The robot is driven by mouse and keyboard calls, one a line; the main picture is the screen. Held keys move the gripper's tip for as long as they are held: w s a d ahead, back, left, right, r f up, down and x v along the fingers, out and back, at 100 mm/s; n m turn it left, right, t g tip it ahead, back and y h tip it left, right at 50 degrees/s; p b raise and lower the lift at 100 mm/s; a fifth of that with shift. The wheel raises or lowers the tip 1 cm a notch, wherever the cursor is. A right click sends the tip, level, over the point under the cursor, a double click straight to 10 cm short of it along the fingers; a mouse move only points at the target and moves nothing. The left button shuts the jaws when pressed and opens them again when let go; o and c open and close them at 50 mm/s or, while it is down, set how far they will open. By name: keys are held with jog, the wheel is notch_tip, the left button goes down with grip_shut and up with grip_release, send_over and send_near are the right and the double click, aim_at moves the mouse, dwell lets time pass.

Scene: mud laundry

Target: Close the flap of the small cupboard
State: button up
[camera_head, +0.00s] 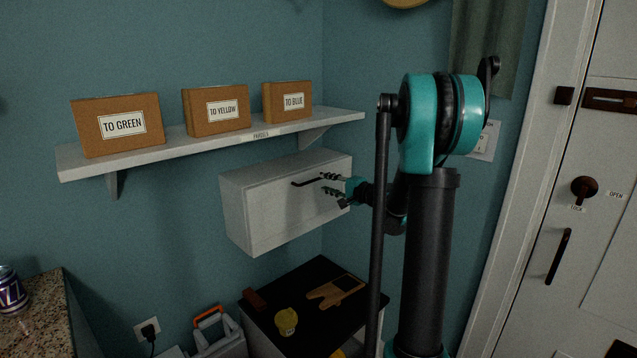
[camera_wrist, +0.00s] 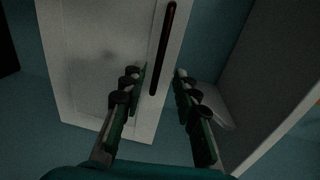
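The small white cupboard (camera_head: 238,215) hangs on the teal wall under the shelf. Its front flap (camera_head: 285,215) looks flush with the box or nearly so; I cannot tell whether a narrow gap is left. A dark bar handle (camera_head: 305,183) sits near the flap's upper edge. My gripper (camera_head: 323,183) is in front of the flap's right part, near the handle's right end. In the wrist view my gripper (camera_wrist: 158,75) has its fingers apart, with the handle (camera_wrist: 163,50) and flap (camera_wrist: 100,60) beyond them. The handle's end appears between the fingertips; contact cannot be told.
A shelf (camera_head: 215,144) with boxes labelled green (camera_head: 117,145), yellow (camera_head: 215,128) and blue (camera_head: 287,113) is above the cupboard. Below stands a dark-topped cabinet (camera_head: 310,275) with a glove and small items. A door (camera_head: 550,200) is at right.

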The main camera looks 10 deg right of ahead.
jog(key=shift+v, duration=2.25)
jog(key=s+a+f+n+g+h, duration=0.1)
jog(key=s+a+f+n+g, duration=0.3)
jog(key=s, duration=0.4)
jog(key=s+a+f+n+g+h, duration=0.2)
jog(key=s+a+f, duration=0.1)
jog(key=s+f, duration=0.4)
jog(key=s+d+f+n+g+h, duration=0.1)
jog(key=s+d+f+h, duration=0.1)
jog(key=s, duration=0.5)
jog(key=s+d+f+n+g+h, duration=0.1)
jog(key=s+d+f+n+h, duration=0.1)
jog(key=s+f, duration=0.2)
jog(key=s+d+f+n+g+h, duration=0.1)
jog(key=s+d+f+h, duration=0.1)
jog(key=s, duration=0.8)
jog(key=shift+d+f+n+h, duration=0.4)
jog(key=shift+d+f, duration=0.05)
jog(key=shift+f, duration=0.5)
